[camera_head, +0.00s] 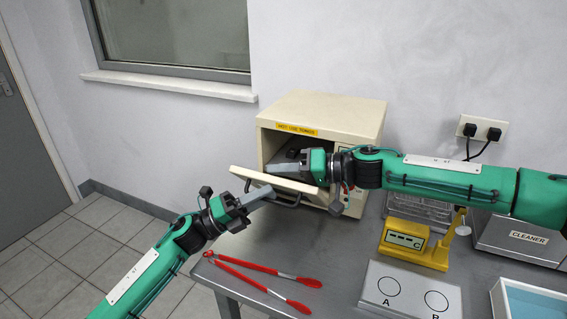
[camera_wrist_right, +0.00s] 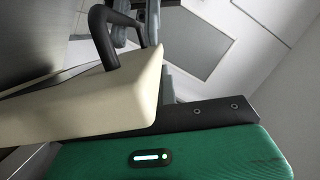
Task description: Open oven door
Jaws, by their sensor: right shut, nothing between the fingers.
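The cream oven (camera_head: 345,112) stands on the grey bench against the wall. Its door (camera_head: 290,184) is open, standing out from the front with its inner face turned up; the black handle (camera_head: 288,202) is on its outer side. My right gripper (camera_head: 276,168) is shut and empty, at the oven opening above the door's inner side. In the right wrist view the door (camera_wrist_right: 100,105) and handle (camera_wrist_right: 104,38) are close by. My left gripper (camera_head: 262,194) is at the door's outer side near the handle; I cannot tell whether it touches or how its fingers stand.
Red tongs (camera_head: 262,280) lie at the bench's front left. A yellow device (camera_head: 405,240) marked C stands right of the oven, behind a grey plate (camera_head: 412,297) marked A and B. A cleaner box (camera_head: 520,238) and a blue tray (camera_head: 530,300) are at the right.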

